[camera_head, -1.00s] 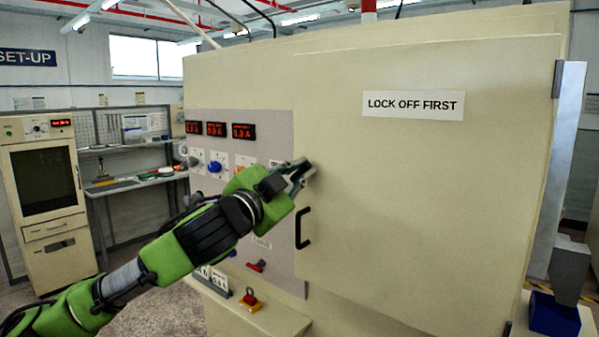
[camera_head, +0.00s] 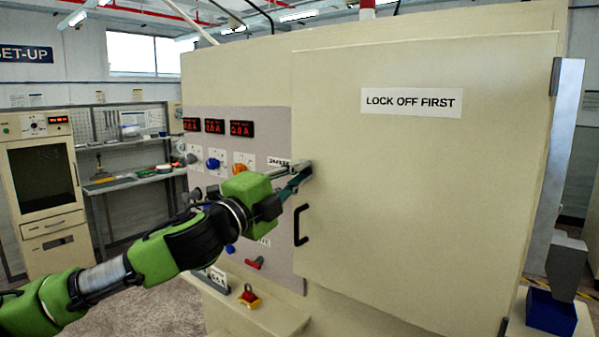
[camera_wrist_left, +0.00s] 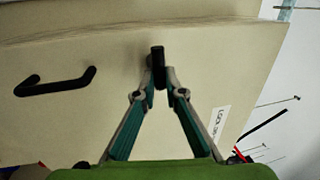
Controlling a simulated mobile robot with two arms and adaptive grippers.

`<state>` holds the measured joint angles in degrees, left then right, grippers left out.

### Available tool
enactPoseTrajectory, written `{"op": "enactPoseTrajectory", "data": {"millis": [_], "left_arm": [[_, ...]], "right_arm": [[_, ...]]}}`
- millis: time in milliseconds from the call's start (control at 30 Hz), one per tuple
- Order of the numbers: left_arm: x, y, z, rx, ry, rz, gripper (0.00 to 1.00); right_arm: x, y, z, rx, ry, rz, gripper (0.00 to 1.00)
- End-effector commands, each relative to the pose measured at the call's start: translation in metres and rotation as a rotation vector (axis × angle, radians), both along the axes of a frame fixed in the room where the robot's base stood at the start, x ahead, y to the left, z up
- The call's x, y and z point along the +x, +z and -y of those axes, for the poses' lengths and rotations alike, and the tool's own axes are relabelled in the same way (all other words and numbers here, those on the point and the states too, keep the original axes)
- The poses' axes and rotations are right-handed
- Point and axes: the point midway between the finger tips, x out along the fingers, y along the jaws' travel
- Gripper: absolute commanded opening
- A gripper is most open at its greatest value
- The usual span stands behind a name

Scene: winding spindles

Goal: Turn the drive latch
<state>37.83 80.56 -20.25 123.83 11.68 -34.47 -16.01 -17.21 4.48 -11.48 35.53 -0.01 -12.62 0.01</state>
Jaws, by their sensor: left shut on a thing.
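My left gripper (camera_head: 304,170) reaches the left edge of the large cream cabinet door, above its black handle. In the left wrist view the gripper (camera_wrist_left: 159,82) has its two fingertips closed on a small dark latch (camera_wrist_left: 157,54) that stands out from the door. A label reading "DRIVE" or similar (camera_head: 279,162) is partly covered beside the gripper. My right gripper is in neither view.
The black door handle (camera_head: 301,225) is just below the gripper and also shows in the left wrist view (camera_wrist_left: 55,82). A grey panel with red displays (camera_head: 215,126) and knobs is on the left. A red lever (camera_head: 255,263) and a padlock (camera_head: 249,297) sit lower down.

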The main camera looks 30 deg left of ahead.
Motion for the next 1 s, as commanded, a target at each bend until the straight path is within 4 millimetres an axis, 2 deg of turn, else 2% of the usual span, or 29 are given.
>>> {"op": "enactPoseTrajectory", "data": {"millis": [600,633,667,1000], "left_arm": [[0.0003,-0.0019,0.0003,0.039,0.000,0.001,0.00],[0.0003,-0.0019,0.0003,0.039,0.000,0.001,0.18],[0.0003,-0.0019,0.0003,0.039,0.000,0.001,0.26],[-0.0001,-0.0011,-0.0002,0.038,0.000,0.002,0.27]], "right_arm": [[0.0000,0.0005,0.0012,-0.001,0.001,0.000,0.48],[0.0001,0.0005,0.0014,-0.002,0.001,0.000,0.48],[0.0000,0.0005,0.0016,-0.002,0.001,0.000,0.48],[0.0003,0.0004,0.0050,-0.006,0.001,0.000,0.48]]}}
